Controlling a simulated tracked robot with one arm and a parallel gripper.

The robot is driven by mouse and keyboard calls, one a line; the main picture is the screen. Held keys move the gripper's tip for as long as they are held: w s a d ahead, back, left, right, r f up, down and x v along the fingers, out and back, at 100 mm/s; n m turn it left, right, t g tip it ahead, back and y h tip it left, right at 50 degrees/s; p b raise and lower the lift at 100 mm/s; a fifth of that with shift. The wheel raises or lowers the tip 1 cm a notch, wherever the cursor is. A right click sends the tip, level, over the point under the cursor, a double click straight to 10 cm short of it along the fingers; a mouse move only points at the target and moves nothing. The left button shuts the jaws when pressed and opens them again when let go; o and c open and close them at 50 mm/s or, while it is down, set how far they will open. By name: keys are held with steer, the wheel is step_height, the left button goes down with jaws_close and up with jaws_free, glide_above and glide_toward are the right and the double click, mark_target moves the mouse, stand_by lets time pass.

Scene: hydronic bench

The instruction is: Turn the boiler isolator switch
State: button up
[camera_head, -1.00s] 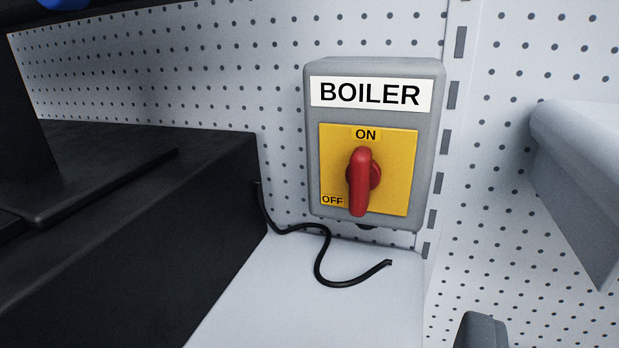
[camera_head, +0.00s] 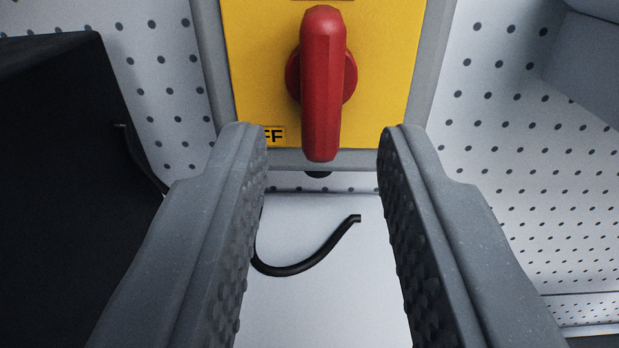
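The boiler isolator switch is a grey box (camera_head: 432,75) with a yellow plate (camera_head: 388,60) on the pegboard wall. Its red handle (camera_head: 321,90) stands upright on the plate. The "OFF" label at the plate's lower left is partly hidden by my left finger; the "ON" and "BOILER" labels are out of view or covered. My gripper (camera_head: 321,145) is open and empty. Its two grey ridged fingers point at the switch, one to each side of the handle's lower end. I see no contact with the handle.
A black box (camera_head: 65,190) stands close on the left. A black cable (camera_head: 290,270) lies on the white surface (camera_head: 310,315) below the switch. Perforated panel (camera_head: 530,190) and a grey fitting (camera_head: 585,50) are on the right.

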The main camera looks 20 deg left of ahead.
mark_target(322, 109)
steer(key=x, duration=0.3)
steer(key=shift+w+f, duration=0.15)
steer(key=shift+w, duration=0.05)
steer(key=shift+x, duration=0.9)
steer(key=c, duration=0.6)
steer(key=shift+n, duration=0.3)
steer(key=n, duration=0.3)
steer(key=shift+n, duration=0.4)
steer(key=n, duration=0.4)
steer(key=shift+n, duration=0.3)
steer(key=n, duration=0.8)
steer(key=shift+s+a, duration=0.1)
steer(key=o, duration=0.3)
steer(key=shift+n, duration=0.5)
steer(key=o, duration=0.5)
steer(key=shift+a, duration=0.1)
steer(key=shift+o, duration=0.2)
